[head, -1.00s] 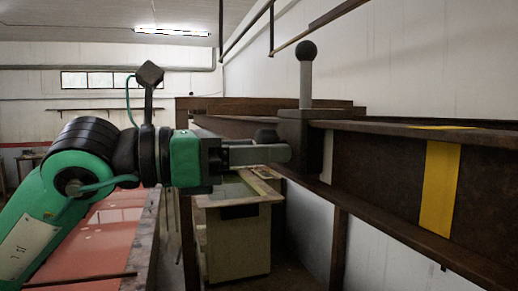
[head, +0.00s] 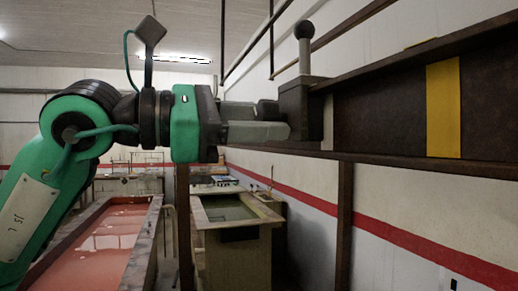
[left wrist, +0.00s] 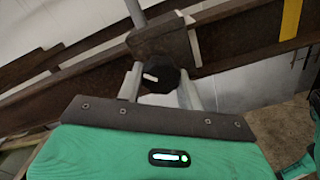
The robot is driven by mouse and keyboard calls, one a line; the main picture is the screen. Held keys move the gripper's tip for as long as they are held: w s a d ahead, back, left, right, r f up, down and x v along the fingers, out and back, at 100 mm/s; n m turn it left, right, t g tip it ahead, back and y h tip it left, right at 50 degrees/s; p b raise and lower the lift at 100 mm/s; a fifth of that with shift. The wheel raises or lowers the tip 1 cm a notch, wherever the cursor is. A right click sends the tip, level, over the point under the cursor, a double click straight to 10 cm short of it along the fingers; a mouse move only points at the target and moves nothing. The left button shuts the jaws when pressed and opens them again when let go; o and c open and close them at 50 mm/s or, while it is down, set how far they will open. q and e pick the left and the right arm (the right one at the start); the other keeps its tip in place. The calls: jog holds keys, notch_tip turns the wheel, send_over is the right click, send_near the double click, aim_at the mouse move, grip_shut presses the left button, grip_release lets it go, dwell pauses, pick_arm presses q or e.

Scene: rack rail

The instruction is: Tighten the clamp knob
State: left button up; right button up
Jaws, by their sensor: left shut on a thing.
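The clamp (head: 298,98) is a dark block on the brown rail (head: 385,105), with a grey post (head: 304,55) and black ball on top. The black faceted clamp knob (left wrist: 160,79) sits on the clamp's near face in the left wrist view; it also shows, partly covered, in the head view (head: 267,108). My left gripper (head: 270,121) reaches in from the left. Its two grey fingers are shut on the knob, one on each side. A small white mark shows on the knob's face.
A yellow band (head: 442,108) marks the rail right of the clamp. A dark upright (head: 344,215) stands below the rail. A beige tank (head: 235,245) and a long trough with reddish liquid (head: 105,245) stand lower down. The air left of the clamp is taken by my arm.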

pick_arm(q)
jog(key=m+b, duration=0.2)
jog(key=m, duration=0.1)
jog(key=shift+f, duration=0.15)
jog(key=m+b, duration=0.1)
jog(key=m, duration=0.1)
jog(key=shift+w+m, duration=0.1)
jog(key=shift+m, duration=0.2)
jog(key=m+b, duration=0.1)
jog(key=m, duration=0.1)
jog(key=shift+r+m, duration=0.2)
jog(key=shift+m, duration=0.2)
jog(key=m, duration=0.2)
jog(key=shift+r+m, duration=0.1)
jog(key=shift+m, duration=0.3)
jog(key=m, duration=0.3)
jog(key=shift+r+m+b, duration=0.1)
jog(key=shift+m+b, duration=0.2)
jog(key=shift+b, duration=0.05)
jog(key=m, duration=0.2)
jog(key=shift+m, duration=0.3)
jog(key=m, duration=0.4)
jog(key=shift+r, duration=0.1)
jog(key=shift+m+p, duration=0.3)
jog(key=shift+m, duration=1.3)
jog(key=shift+d, duration=0.1)
